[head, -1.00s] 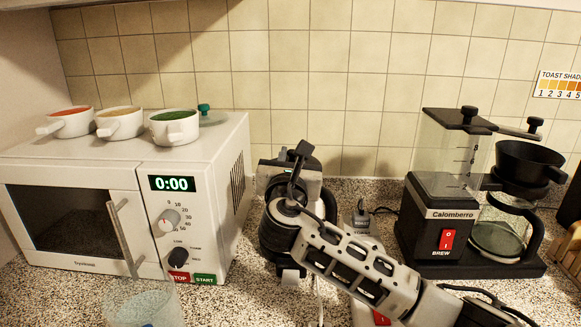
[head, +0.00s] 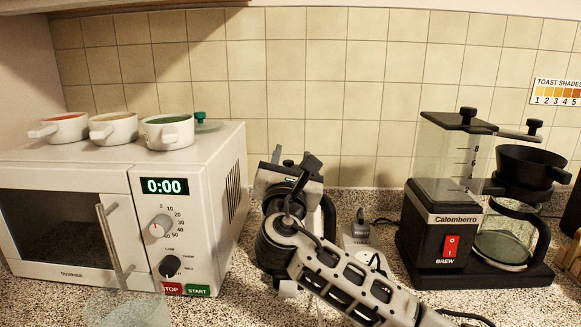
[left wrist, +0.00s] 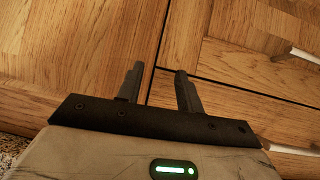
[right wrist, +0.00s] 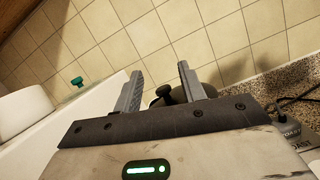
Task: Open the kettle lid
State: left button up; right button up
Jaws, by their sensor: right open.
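The kettle is mostly hidden behind my right arm in the head view. A dark curved part, seemingly its handle (head: 329,217), shows just right of my wrist. In the right wrist view a black knob (right wrist: 165,93) on a dark rounded top, seemingly the kettle lid, shows between and beyond the fingertips. My right gripper (head: 295,166) is open and empty, pointing toward the back wall; it also shows in the right wrist view (right wrist: 160,88). I cannot tell whether it touches the knob. My left gripper (left wrist: 157,85) is open and empty in front of wooden cabinet doors.
A white microwave (head: 210,190) stands left, with several bowls and a green-knobbed lid (head: 200,122) on top. A coffee maker (head: 450,225) stands right. A grey device (head: 358,236) with a cable sits between. A clear container (head: 128,308) is at the front left.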

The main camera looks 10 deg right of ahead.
jog(key=p+v, duration=0.3)
jog(key=v, duration=1.3)
